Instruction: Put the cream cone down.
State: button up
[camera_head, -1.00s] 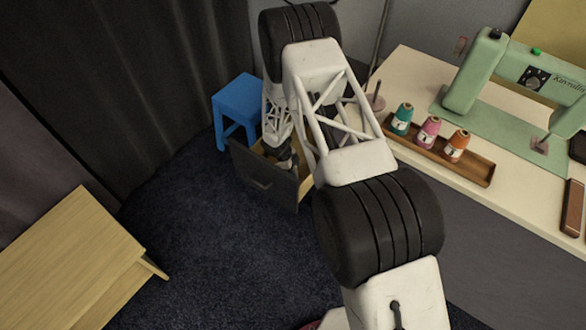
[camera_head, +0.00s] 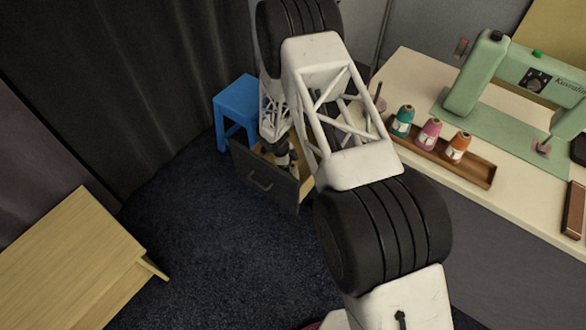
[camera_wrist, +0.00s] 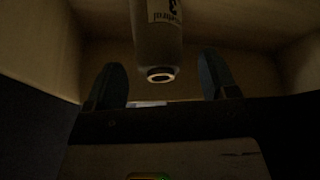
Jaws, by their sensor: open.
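The cone (camera_wrist: 158,38) shows in the wrist view at the top centre, pale and dim, with a dark-lettered label and its narrow tip toward me. It is inside the open drawer (camera_head: 262,180), whose pale inner walls surround it. My gripper (camera_wrist: 162,76) is open, with one dark finger on each side of the cone and a visible gap to each. In the head view my gripper reaches down into the drawer, and my arm hides much of it. The cone cannot be made out there. Whether its base rests on the drawer floor is hidden.
A blue stool (camera_head: 238,105) stands close behind the drawer. On the table (camera_head: 410,75) at right are a wooden tray (camera_head: 478,174) with teal, pink and orange cones and a green sewing machine (camera_head: 480,75). A wooden table (camera_head: 70,250) is at lower left, with free carpet between.

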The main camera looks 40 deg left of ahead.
jog(key=v, duration=0.8)
jog(key=shift+a+r, duration=0.2)
jog(key=shift+r, duration=0.15)
dwell(0.6)
